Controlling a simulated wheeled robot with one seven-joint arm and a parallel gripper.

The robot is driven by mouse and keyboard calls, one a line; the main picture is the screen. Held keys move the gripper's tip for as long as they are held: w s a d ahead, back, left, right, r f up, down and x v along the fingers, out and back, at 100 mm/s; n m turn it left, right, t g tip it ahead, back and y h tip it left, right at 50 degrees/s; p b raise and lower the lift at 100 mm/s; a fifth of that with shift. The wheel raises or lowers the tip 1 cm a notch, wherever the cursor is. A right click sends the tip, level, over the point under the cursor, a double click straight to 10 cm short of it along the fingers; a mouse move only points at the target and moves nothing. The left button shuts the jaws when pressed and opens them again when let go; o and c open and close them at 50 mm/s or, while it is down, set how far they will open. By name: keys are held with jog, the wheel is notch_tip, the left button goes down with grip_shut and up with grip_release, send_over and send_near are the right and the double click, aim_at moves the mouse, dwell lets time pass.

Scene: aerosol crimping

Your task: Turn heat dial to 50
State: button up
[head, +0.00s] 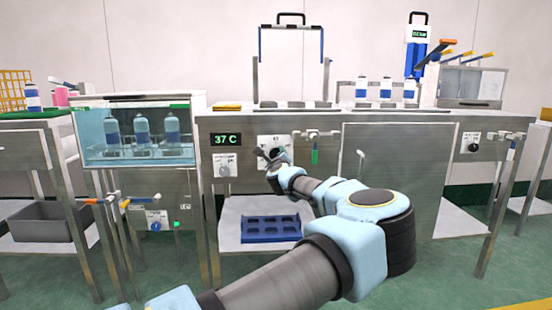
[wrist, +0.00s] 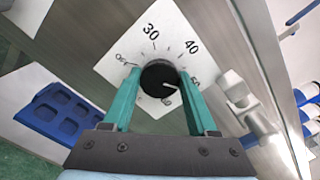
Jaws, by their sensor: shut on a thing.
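The heat dial (wrist: 157,74) is a round black knob on a white scale plate (wrist: 129,42), with OFF, 30, 40 and 50 readable in the wrist view. A further label below the knob is partly covered. My gripper (wrist: 161,80) is shut on the knob, one green finger on each side. The knob's white pointer line is turned to the right and slightly down, toward the 50 side; the exact reading is hard to tell. In the head view my gripper (head: 273,154) is at the panel and covers most of the dial. The green display (head: 226,140) reads 37 C.
A smaller knob (head: 225,171) sits left of the dial, under the display. A valve with a green handle (head: 314,156) sticks out close on the right. A blue tray (head: 270,229) lies on the shelf below. Bottles stand in the lit bath (head: 90,131) at left.

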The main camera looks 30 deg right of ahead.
dwell(0.4)
jog(key=o, duration=1.4)
jog(key=p+v, duration=0.1)
jog(key=v, duration=0.9)
jog(key=shift+s+a, duration=0.2)
jog(key=shift+s, duration=0.15)
